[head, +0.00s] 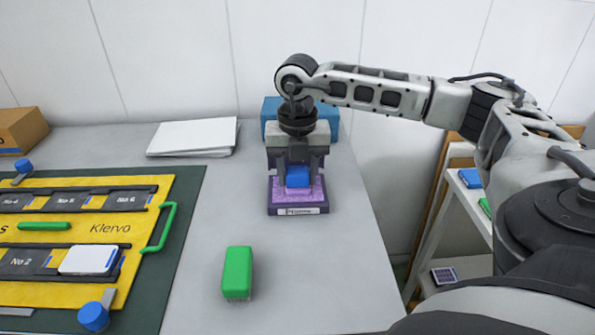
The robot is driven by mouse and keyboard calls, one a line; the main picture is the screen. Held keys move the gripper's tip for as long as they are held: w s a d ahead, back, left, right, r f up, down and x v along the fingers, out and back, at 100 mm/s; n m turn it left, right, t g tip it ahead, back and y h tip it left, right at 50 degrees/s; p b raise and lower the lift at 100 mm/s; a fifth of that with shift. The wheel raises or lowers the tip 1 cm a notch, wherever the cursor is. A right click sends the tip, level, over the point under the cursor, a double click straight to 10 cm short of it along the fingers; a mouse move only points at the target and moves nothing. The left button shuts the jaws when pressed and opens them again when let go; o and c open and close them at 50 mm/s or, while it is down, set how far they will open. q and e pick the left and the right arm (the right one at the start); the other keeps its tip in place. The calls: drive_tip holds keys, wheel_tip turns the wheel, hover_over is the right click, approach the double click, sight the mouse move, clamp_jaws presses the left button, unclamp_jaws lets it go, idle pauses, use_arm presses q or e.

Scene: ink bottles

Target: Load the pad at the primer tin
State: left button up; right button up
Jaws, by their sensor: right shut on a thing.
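The primer tin (297,210) is an open purple tin with a white label on its front, standing on the grey table right of centre. My right gripper (298,176) points down over the tin, shut on a small blue block (298,178), which I take to be the pad. The block's lower end is at the purple surface in the tin; I cannot tell whether it touches. The gripper hides the block's upper part and the back of the tin. My left gripper is not in view.
A green block (237,273) stands in front of the tin. A yellow board (100,205) marked Klervo, with numbered slots and a white piece (88,260), lies left on a dark green mat (188,200). White sheets (193,137) and a blue box (270,112) are behind.

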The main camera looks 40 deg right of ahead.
sight(297, 170)
idle(0.5)
drive_tip(key=shift+r+p, duration=2.75)
drive_tip(key=shift+r, duration=0.75)
